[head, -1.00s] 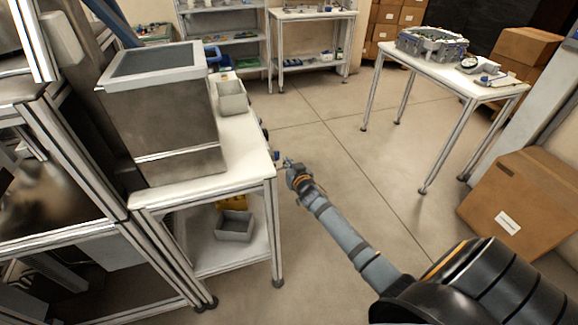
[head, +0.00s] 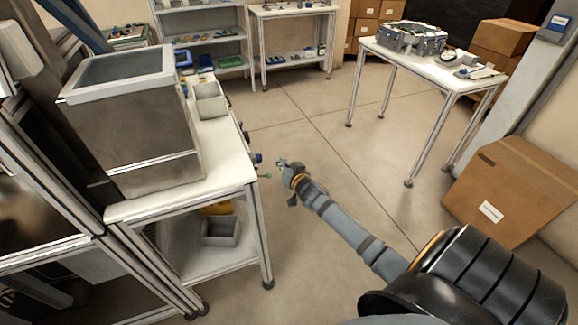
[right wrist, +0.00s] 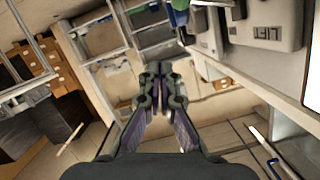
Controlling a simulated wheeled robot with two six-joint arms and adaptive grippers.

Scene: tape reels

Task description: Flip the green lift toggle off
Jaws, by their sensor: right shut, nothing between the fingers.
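A small green-tipped piece (head: 266,176), which looks like the lift toggle, sticks out from the right side of the white bench near its front corner. A dark blue knob (head: 257,158) sits just beyond it. Which way the toggle is tilted is too small to tell. My right gripper (head: 281,163) is just right of the green piece, apart from it, over open floor. In the right wrist view my right gripper (right wrist: 159,68) has its fingertips together with nothing between them. The toggle cannot be made out surely there. My left gripper is out of view.
The white bench (head: 228,150) carries a large grey box (head: 135,125) and a small bin (head: 211,103). A grey bin (head: 220,232) is on its lower shelf. A table (head: 440,72) stands back right, with a cardboard box (head: 515,190) in front. Floor between is clear.

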